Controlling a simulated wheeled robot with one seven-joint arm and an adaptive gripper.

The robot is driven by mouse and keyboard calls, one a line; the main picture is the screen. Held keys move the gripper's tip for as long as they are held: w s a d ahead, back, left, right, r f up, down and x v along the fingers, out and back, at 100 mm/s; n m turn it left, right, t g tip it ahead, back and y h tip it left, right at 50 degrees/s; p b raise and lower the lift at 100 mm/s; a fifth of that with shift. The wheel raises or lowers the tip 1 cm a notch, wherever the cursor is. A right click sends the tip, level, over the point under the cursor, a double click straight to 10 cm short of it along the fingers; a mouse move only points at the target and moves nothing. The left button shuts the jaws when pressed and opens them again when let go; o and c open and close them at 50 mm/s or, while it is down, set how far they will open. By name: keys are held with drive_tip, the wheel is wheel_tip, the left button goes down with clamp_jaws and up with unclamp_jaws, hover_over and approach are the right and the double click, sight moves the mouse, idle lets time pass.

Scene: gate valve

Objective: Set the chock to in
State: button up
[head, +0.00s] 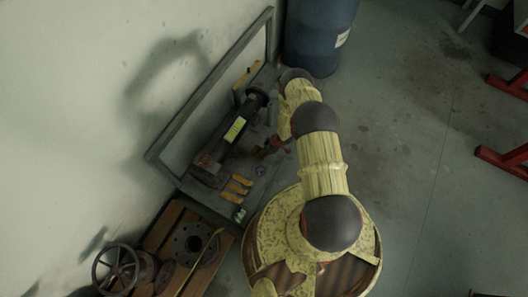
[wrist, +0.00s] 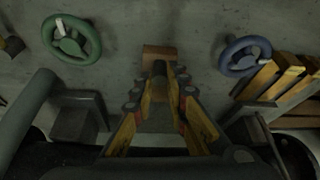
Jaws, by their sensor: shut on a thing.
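My gripper (wrist: 159,88) reaches forward in the middle of the wrist view, its two yellow-and-dark fingers closed in on a brown block (wrist: 159,51). The block has a dark upright part between the fingertips. I take it to be the chock, but its shape is mostly hidden by the fingers. In the head view my gripper (head: 268,149) is small and dark, beside the cart's black cylinder, and what it holds is not clear there.
A grey cart (head: 262,185) with a rail carries a black cylinder (head: 234,131) and yellow pieces (head: 237,187). A green handwheel (wrist: 72,38) and a blue handwheel (wrist: 245,55) flank the gripper. A blue barrel (head: 318,38) stands behind; open floor lies right.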

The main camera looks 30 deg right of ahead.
sight(256, 148)
clamp_jaws()
drive_tip(key=w+a, duration=0.1)
drive_tip(key=w, duration=0.1)
drive_tip(key=w+a, duration=0.1)
drive_tip(key=w, duration=0.1)
drive_tip(key=shift+a, duration=0.4)
drive_tip(key=shift+w+a, duration=0.1)
drive_tip(key=shift+w, duration=0.2)
drive_tip(key=o, duration=0.8)
unclamp_jaws()
drive_tip(key=v, duration=1.2)
